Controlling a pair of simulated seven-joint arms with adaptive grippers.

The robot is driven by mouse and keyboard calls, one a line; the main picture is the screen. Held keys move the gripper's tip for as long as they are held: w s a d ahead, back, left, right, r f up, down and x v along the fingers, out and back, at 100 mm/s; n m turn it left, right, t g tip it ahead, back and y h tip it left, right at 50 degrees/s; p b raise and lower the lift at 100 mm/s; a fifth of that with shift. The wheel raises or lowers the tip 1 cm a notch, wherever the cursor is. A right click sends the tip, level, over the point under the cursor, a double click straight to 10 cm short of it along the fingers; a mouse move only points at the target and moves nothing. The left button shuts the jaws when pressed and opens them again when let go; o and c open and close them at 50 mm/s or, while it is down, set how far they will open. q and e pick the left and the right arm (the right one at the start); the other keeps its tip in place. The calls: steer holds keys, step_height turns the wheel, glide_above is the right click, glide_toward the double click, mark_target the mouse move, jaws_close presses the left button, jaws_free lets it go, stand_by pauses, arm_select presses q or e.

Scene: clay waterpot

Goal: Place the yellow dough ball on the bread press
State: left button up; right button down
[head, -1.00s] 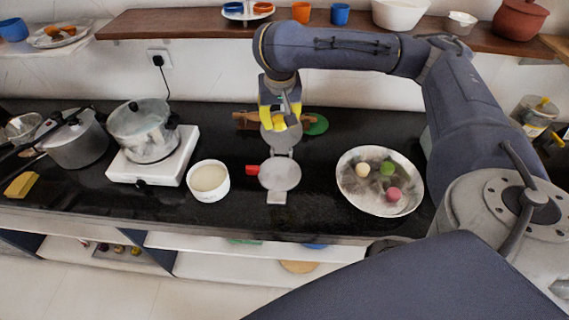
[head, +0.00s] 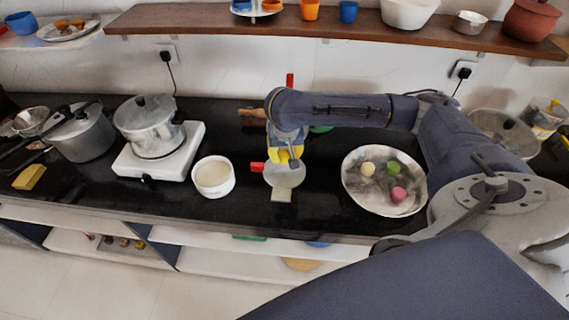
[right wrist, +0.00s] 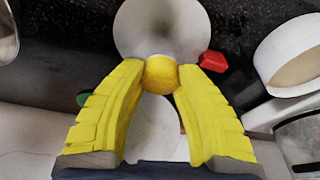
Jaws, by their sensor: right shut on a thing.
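The yellow dough ball (right wrist: 160,74) is pinched between the yellow fingertips of my right gripper (right wrist: 161,76). In the right wrist view the round plate (right wrist: 162,22) lies just beyond the ball. I cannot tell whether the ball touches it. The gripper and arm hide the back of the press. My left gripper is not in view.
A metal dish (head: 384,203) with cream, green and pink balls stands to the right. A white bowl (head: 213,178) stands left of the press. A pot (head: 151,125) sits on a white stove (head: 186,155). The black counter in front of the press is clear.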

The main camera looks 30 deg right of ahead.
mark_target(285, 161)
steer(key=shift+f, duration=2.35)
steer(key=shift+f, duration=0.1)
steer(key=c, duration=1)
jaws_free()
steer(key=shift+c, duration=0.2)
steer(key=v, duration=1.2)
